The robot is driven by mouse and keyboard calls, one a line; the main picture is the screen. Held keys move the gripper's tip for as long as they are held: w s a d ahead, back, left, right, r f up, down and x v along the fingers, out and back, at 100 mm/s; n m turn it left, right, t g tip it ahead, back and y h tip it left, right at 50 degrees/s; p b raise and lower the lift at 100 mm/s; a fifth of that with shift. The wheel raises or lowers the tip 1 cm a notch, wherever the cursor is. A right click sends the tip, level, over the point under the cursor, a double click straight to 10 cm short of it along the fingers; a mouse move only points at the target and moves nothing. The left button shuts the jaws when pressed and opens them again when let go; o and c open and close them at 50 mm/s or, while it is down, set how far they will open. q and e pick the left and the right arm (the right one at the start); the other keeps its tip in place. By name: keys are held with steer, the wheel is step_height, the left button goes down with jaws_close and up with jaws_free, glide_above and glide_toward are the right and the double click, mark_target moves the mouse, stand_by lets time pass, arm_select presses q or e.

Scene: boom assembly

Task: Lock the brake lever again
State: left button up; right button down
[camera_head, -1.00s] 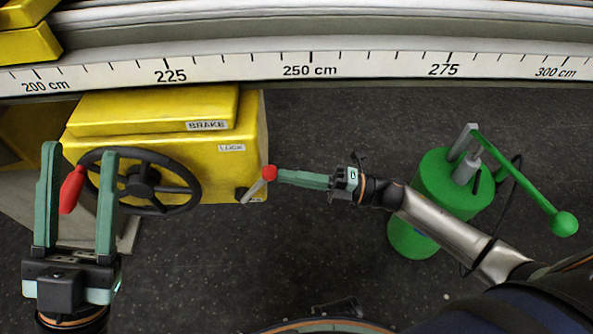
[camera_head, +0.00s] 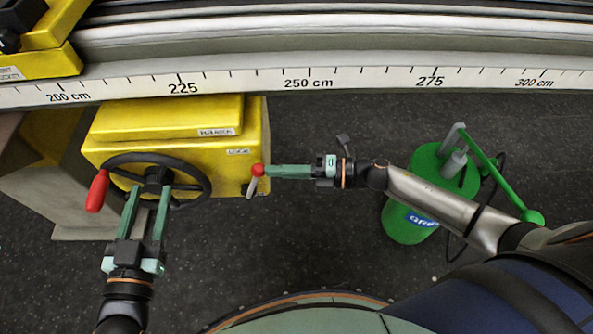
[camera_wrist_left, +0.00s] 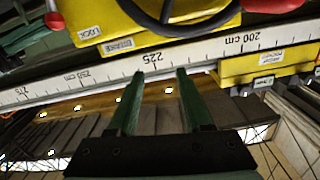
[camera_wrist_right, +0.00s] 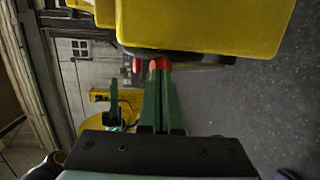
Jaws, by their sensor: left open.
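The brake lever (camera_head: 252,187) is a short grey lever with a red knob (camera_head: 257,170) on the right side of the yellow box (camera_head: 175,150), beside the LOCK label (camera_head: 238,152). My right gripper (camera_head: 262,171) comes from the right, its fingers close together at the red knob. In the right wrist view the fingers look closed on the knob (camera_wrist_right: 160,64); the lever shaft is mostly hidden there. My left gripper (camera_head: 149,190) is open and empty, in front of the black handwheel (camera_head: 195,165); its fingertips overlap the wheel's lower part in the picture.
The handwheel has a red handle (camera_head: 97,190) on its left. A ruler rail (camera_head: 350,78) runs across behind the box. A green cylinder with a lever arm (camera_head: 415,215) stands on the floor at the right, behind my right arm. Dark floor between them is open.

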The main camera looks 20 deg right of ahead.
mark_target(257, 170)
steer(key=a+p, duration=0.1)
steer(key=a+r+p, duration=0.1)
steer(key=shift+w+r+h+p, duration=0.15)
steer(key=shift+w+h+p, duration=0.15)
steer(key=shift+p, duration=0.1)
arm_select(q)
steer(key=s+f+n+g+y, duration=0.1)
steer(key=s+f+g, duration=0.3)
steer(key=f, duration=0.4)
steer(key=s+f+n+g+p, duration=0.1)
steer(key=s+f+g, duration=0.3)
steer(key=f, duration=0.3)
steer(key=shift+d+f+y, duration=0.15)
steer(key=shift+f+y, duration=0.2)
steer(key=shift+y, duration=0.05)
arm_select(e)
steer(key=shift+w+a+r, duration=0.15)
steer(key=shift+a, duration=0.35)
steer(key=shift+w+a+r, duration=0.1)
steer(key=shift+a+r, duration=0.05)
steer(key=shift+a, duration=0.3)
arm_select(q)
steer(key=shift+d+r, duration=0.1)
arm_select(e)
steer(key=shift+a+r, duration=0.2)
steer(key=shift+a, duration=0.1)
